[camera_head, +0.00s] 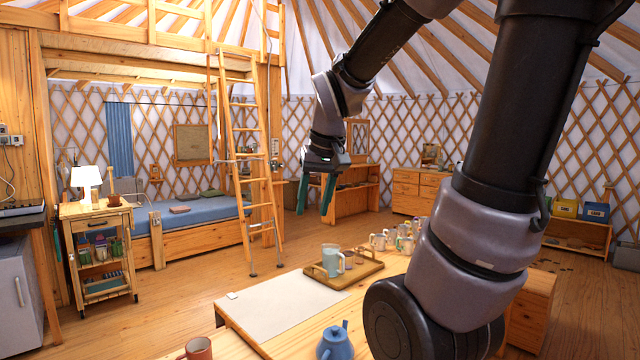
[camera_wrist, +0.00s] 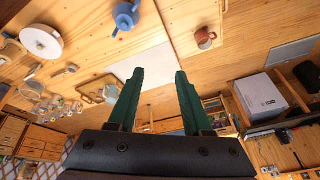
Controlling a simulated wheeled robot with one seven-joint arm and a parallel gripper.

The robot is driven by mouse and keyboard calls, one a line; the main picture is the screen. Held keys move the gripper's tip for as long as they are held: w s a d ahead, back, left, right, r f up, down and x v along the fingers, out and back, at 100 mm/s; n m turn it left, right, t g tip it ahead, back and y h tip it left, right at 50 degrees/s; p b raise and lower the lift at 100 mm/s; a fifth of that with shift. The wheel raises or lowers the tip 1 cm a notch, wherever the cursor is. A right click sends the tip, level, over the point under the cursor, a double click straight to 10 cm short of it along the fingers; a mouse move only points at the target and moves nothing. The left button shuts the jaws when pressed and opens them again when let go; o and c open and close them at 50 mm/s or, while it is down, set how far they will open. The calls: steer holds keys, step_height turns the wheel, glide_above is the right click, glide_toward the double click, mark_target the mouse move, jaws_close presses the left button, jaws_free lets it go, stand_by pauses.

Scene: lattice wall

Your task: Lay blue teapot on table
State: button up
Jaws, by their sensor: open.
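The blue teapot (camera_head: 337,344) stands on the wooden table (camera_head: 235,350) at the bottom edge of the head view, its lower part cut off. It also shows at the top of the wrist view (camera_wrist: 125,15). My gripper (camera_head: 314,195) is raised in the air beyond the teapot and above the table, with its green fingers pointing down. The fingers are apart with nothing between them, also in the wrist view (camera_wrist: 159,76). The gripper does not touch the teapot.
A brown mug (camera_head: 199,348) stands left of the teapot. A pale mat (camera_head: 280,305) lies behind them. A tray (camera_head: 372,268) with a light blue pitcher (camera_head: 332,260) and cups stands farther back, with several mugs (camera_head: 405,238) to its right. A ladder (camera_head: 250,160) leans beyond.

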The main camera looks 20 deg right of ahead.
steer(key=s+a+r+m+t+y, duration=0.1)
steer(key=s+r+m+t, duration=0.1)
steer(key=s+r, duration=0.3)
steer(key=shift+s+a+r+t, duration=0.2)
steer(key=shift+s+t, duration=0.3)
steer(key=shift+s, duration=0.45)
